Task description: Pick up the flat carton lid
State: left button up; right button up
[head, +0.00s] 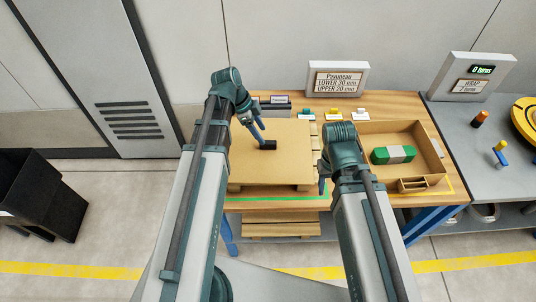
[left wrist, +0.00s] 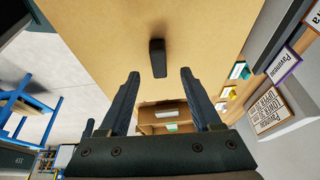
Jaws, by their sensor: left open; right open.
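A wooden tray (head: 433,150) on the right holds a green-and-white pack (head: 393,155). A sign (head: 338,78) and small coloured blocks (head: 334,113) stand behind the lid. A grey bench (head: 465,130) with a yellow coil (head: 527,118) is further right. A black bin (head: 35,190) stands left.

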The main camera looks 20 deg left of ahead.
aim_at(268, 146)
pick_arm(q)
jog(key=shift+d+f, duration=0.15)
jog(key=shift+f, duration=0.15)
jog(key=b+x, duration=0.5)
jog(key=shift+f, duration=0.1)
grip_shut()
